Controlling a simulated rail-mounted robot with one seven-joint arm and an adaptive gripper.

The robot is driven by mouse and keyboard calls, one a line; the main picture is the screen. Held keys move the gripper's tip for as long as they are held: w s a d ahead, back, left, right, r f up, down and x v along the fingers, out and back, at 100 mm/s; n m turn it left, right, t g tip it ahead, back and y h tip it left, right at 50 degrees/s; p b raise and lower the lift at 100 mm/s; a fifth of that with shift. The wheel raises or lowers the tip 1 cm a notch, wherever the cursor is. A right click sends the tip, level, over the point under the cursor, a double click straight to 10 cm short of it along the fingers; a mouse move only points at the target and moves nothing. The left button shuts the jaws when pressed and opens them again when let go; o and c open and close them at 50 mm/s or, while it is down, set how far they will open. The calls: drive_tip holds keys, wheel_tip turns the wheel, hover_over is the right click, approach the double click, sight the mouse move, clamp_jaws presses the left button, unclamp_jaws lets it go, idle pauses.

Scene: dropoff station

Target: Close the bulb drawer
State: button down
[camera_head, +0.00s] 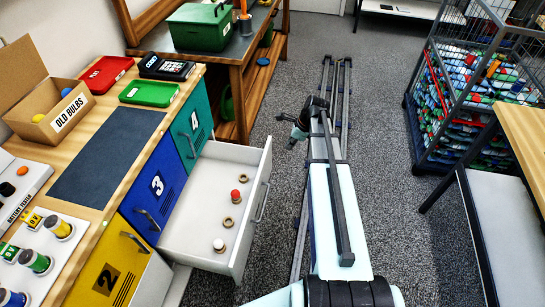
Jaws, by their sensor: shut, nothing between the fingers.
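A white drawer (196,172) stands pulled out from the cabinet, beside the blue door numbered 3 and the green door numbered 4. Its front panel faces right and carries a grey bar handle (262,201). Inside are a red-topped piece (235,195), a white-topped piece (219,245) and tan rings (228,222); they look like bulbs and sockets. My gripper (286,120) is small and dark in the picture, beyond and to the right of the drawer, apart from it. It is shut and empty, though its fingertips are hard to make out.
A box labelled OLD BULBS (55,125), a red tray (106,73), a green tray (149,93) and a battery tester sit on the counter. A wire cage (470,90) stands at the right. Grey floor (280,160) is clear between drawer and rail.

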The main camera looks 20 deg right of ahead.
approach(266, 162)
wheel_tip(266, 162, down, 3)
drive_tip(key=s+d, duration=0.2)
drive_tip(key=shift+w+a+f+p, duration=0.2)
drive_tip(key=shift+w+a+p, duration=0.2)
drive_tip(key=shift+w+a, duration=0.4)
drive_tip(key=shift+w+a+f+p, duration=0.2)
drive_tip(key=shift+w+a+p, duration=0.25)
drive_tip(key=shift+a, duration=0.55)
drive_tip(key=shift+w, duration=0.1)
